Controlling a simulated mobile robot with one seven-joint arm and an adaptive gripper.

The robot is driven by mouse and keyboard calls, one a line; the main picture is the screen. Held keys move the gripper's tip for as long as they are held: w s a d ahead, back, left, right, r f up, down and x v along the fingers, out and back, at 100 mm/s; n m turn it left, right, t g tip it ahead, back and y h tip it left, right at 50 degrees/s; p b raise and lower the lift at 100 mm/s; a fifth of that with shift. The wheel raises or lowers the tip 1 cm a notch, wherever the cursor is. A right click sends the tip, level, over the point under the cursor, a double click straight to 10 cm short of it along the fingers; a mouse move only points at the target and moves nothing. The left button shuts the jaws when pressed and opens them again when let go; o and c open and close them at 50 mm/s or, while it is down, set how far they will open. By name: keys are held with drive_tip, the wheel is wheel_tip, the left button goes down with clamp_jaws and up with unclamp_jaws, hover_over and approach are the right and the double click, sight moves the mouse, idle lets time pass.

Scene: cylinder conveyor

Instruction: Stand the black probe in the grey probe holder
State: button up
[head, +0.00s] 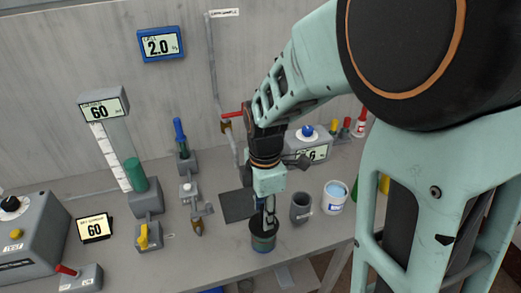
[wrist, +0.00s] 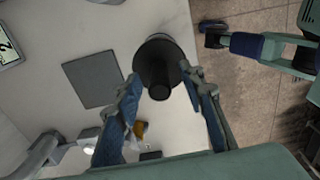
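The black probe (head: 263,228) has a wide dark disc and a thick stem. It stands upright over a dark greenish jar (head: 263,243) near the table's front edge. In the wrist view the probe (wrist: 160,72) points its stem toward the camera. My gripper (head: 268,212) is right above it, pointing down. In the wrist view my gripper (wrist: 160,88) is open, one finger on each side of the stem, with gaps visible; contact is not clear. A grey cup (head: 301,207), seemingly the probe holder, stands just right of the jar. Its inside looks dark.
A white cup of blue liquid (head: 335,196) stands right of the grey cup. A dark flat mat (head: 240,205) lies left behind the probe. Valves and a green cylinder (head: 136,174) stand to the left. The table's front edge is close to the jar.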

drive_tip(key=shift+f, duration=1)
clamp_jaws()
